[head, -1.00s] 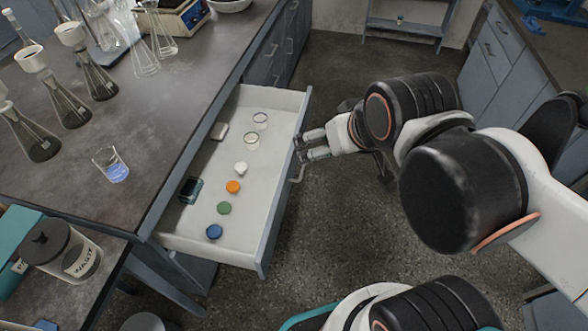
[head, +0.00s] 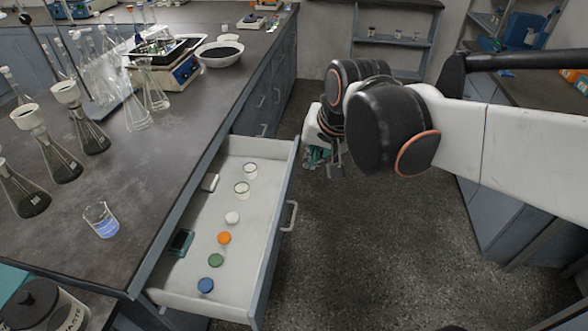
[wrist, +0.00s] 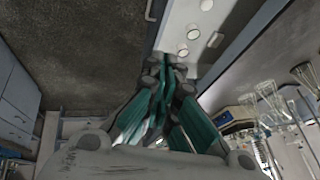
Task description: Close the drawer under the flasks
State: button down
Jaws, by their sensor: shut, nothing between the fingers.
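The drawer (head: 258,228) under the flask bench stands pulled out, with its white inside showing. Its grey front carries a bar handle (head: 291,215). It holds several coloured caps, two small round containers, a dark device and a light block. Flasks with dark contents (head: 90,138) stand on the bench above. My gripper (head: 318,158) is beyond the drawer's far front corner, on the aisle side, apart from the handle. In the wrist view its teal fingers (wrist: 170,72) are together and empty, and the drawer (wrist: 178,38) and part of its handle (wrist: 150,10) show past them.
The bench top (head: 150,190) overhangs the drawer; a beaker with blue liquid (head: 101,220) stands near its edge. A balance (head: 170,68) and a white bowl (head: 220,54) are farther back. The aisle floor (head: 345,250) is clear. Another bench is at the right.

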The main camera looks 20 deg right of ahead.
jog(key=w+d+f+m+g+y+p, duration=0.1)
jog(key=w+d+f+m, duration=0.3)
jog(key=w, duration=0.3)
jog(key=w+d+f+m+g+y+p, duration=0.1)
jog(key=w+d+f+m, duration=0.25)
jog(key=w+m, duration=0.35)
jog(key=w+d+f+m+g+y+p, duration=0.1)
jog(key=w+d+f+m, duration=0.2)
jog(key=f, duration=0.5)
jog(key=w+d+f+m+y+p, duration=0.1)
jog(key=w+d+f+m, duration=0.25)
jog(key=f, duration=0.35)
jog(key=w+a+f+b, duration=0.4)
jog(key=a+f, duration=0.3)
jog(key=f, duration=0.2)
jog(key=shift+f+b, duration=0.35)
jog(key=shift+b, duration=0.3)
jog(key=shift+a+m, duration=0.15)
jog(key=shift+m, duration=0.1)
